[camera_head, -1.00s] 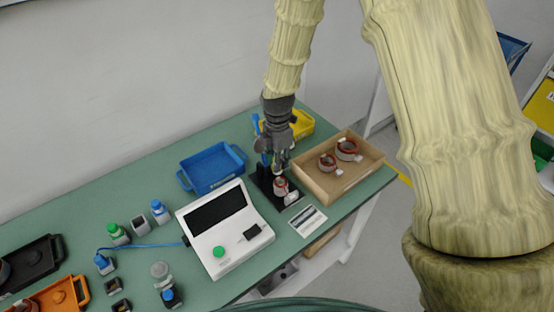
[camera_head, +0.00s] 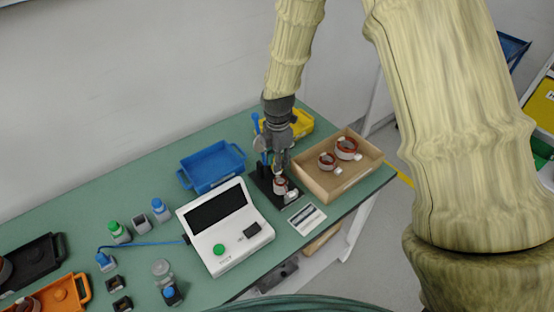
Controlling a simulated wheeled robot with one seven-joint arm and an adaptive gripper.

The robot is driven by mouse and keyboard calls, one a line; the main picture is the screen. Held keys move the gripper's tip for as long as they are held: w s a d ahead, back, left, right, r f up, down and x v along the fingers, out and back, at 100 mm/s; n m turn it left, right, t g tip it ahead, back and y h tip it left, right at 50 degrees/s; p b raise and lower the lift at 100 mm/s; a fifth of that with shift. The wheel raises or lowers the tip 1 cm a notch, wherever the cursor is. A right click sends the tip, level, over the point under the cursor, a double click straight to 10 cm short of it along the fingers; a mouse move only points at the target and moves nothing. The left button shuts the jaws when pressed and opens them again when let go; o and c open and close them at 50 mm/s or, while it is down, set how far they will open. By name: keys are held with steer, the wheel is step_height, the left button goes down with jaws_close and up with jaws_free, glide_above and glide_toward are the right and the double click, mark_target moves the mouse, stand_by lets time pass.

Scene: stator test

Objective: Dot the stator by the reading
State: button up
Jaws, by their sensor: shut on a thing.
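A stator (camera_head: 280,186) with a copper-red winding and a white connector is at the black stand (camera_head: 262,183) beside the tester. My gripper (camera_head: 280,172) is right above it, pointing down, and looks shut on its upper part; the fingertips are small and partly hidden. The white tester (camera_head: 228,247) has a dark screen (camera_head: 216,207) with no readable reading, and a green button (camera_head: 219,250). Two more stators (camera_head: 346,148) (camera_head: 327,162) lie in the cardboard-brown tray (camera_head: 360,173).
A blue bin (camera_head: 213,168) stands behind the tester and a yellow bin (camera_head: 301,125) behind my gripper. A striped card (camera_head: 307,218) lies before the stand. Black (camera_head: 30,264) and orange (camera_head: 62,296) trays are at far left. The green table (camera_head: 150,172) is bare behind the bottles.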

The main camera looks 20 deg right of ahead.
steer(key=shift+f, duration=0.55)
stand_by(0.7)
steer(key=shift+r, duration=0.1)
steer(key=shift+r+p, duration=2.25)
steer(key=shift+r, duration=0.65)
